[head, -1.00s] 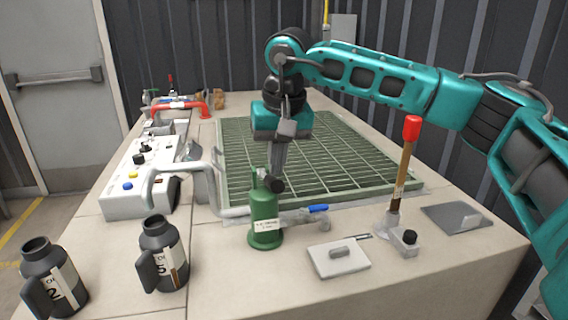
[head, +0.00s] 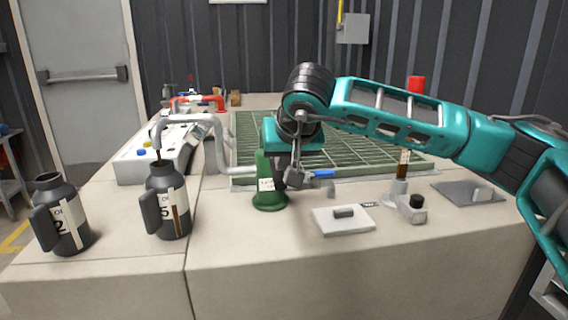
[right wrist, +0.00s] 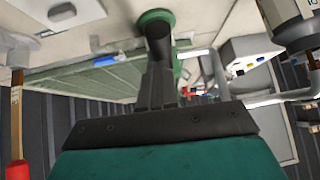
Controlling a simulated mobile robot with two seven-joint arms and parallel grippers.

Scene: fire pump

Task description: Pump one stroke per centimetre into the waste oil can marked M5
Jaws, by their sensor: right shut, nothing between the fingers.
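A dark can whose label shows a 5 (head: 170,205) stands upright under the outlet of a grey spout pipe (head: 190,118). A thin dark stream runs from the outlet into its mouth, and its label has a brown strip. A similar can marked 2 (head: 64,222) stands to its left. The green pump body (head: 264,188) stands right of the cans. My right gripper (head: 281,182) is shut and empty, pointing down at the pump top. In the right wrist view its fingers (right wrist: 157,88) reach toward the green pump (right wrist: 158,16); contact is unclear. My left gripper is out of view.
A wooden lever with a red grip (head: 414,86) stands behind my right arm. A white plate (head: 343,220) and a grey plate (head: 466,193) lie at the front right. A green grating (head: 380,155) covers the middle. The front bench edge is clear.

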